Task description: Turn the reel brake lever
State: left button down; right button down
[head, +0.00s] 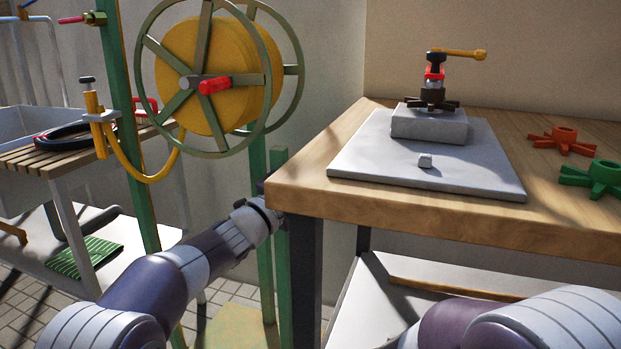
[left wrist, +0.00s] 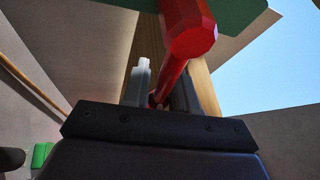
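The yellow reel (head: 205,75) with its green spoked wheels stands on green posts at upper left in the head view. A red handle (head: 215,85) sticks out near its hub. My left arm reaches to the table's front left corner; its gripper is hidden there. In the left wrist view a red lever (left wrist: 186,35) with a faceted end runs down between the fingers of my left gripper (left wrist: 160,92). The fingers are close on both sides of its shaft and look shut on it. The lever is hidden in the head view. My right gripper is out of view.
The wooden table (head: 300,185) has its corner right beside my left gripper. It bears a grey plate (head: 390,170) with a valve, an orange handwheel (head: 562,140) and a green one (head: 600,178). A slatted bench (head: 40,158) with a sink is at left.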

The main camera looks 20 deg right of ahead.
pick_arm(q)
jog(key=shift+f, duration=0.15)
jog(key=shift+w+a+f+m+g+y+p, duration=0.1)
jog(key=shift+f+m+g+y+p, duration=0.3)
jog(key=shift+f+m, duration=0.6)
jog(key=shift+s+a+f+m+g+y+p, duration=0.1)
jog(key=shift+f+m+g+y+p, duration=0.3)
jog(key=shift+m, duration=1)
jog(key=shift+w+f+m+g+y+p, duration=0.15)
jog(key=shift+f+m+g+p, duration=0.25)
jog(key=shift+f+m+g, duration=0.55)
jog(key=shift+r+m+t, duration=0.1)
jog(key=shift+m+t, duration=0.15)
jog(key=shift+t, duration=0.1)
jog(key=c, duration=1.1)
grip_release()
jog(key=shift+c, duration=0.2)
